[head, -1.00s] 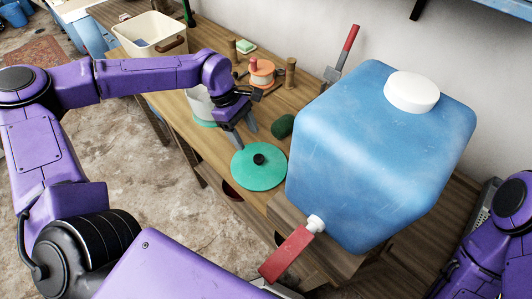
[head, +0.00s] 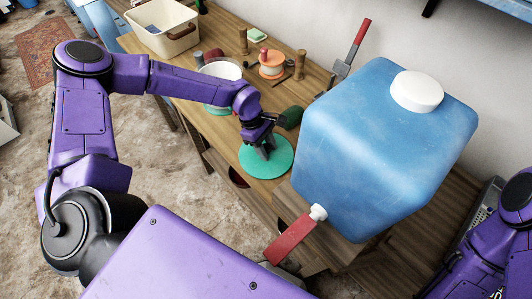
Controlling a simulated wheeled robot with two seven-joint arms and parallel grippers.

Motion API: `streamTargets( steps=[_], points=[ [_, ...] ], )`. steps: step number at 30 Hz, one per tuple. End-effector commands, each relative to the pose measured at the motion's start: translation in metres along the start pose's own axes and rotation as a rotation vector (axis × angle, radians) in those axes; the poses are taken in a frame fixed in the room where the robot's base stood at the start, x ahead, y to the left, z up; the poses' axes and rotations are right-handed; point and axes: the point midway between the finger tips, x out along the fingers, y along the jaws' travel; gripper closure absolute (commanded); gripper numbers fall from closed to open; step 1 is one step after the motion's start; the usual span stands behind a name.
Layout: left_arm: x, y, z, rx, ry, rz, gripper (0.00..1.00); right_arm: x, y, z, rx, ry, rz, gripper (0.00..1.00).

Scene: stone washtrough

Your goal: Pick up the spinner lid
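The spinner lid, a flat green disc (head: 283,166), lies on the wooden bench in the head view, left of the big blue water container. My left gripper (head: 265,153) is over the middle of the lid with its fingers pointing down at the black knob. The knob is hidden behind the fingers, and I cannot tell whether they are closed on it. My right gripper is not in view; only part of the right arm shows at the right edge.
A blue container (head: 375,150) with a white cap and red-handled tap stands close right of the lid. A dark green roll (head: 291,117) lies just behind. A white bowl (head: 222,69), an orange spool (head: 271,66) and a cream tub (head: 163,27) stand farther back.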

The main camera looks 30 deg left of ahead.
Motion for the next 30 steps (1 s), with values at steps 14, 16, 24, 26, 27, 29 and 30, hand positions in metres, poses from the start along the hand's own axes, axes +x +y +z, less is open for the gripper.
streamTargets(
  steps=[14,16,24,26,27,29,30],
  points=[
    [-0.005,0.001,0.002,0.001,-0.001,0.002,0.96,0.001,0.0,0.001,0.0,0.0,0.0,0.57],
    [-0.012,0.001,0.005,0.001,-0.001,0.003,0.96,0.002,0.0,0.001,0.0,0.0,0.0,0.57],
    [-0.077,-0.032,0.014,0.002,-0.008,0.012,0.96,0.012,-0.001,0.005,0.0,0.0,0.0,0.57],
    [-0.096,-0.045,0.015,0.001,-0.009,0.012,0.96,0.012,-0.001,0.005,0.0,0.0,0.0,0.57],
    [-0.102,-0.057,0.011,-0.002,-0.009,0.009,0.96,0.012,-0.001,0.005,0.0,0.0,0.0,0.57],
    [-0.11,-0.071,0.009,-0.001,-0.01,0.008,0.96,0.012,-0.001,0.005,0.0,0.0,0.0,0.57],
    [-0.116,-0.079,0.006,-0.001,-0.009,0.008,0.96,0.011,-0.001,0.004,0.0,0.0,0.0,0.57]
  ],
)
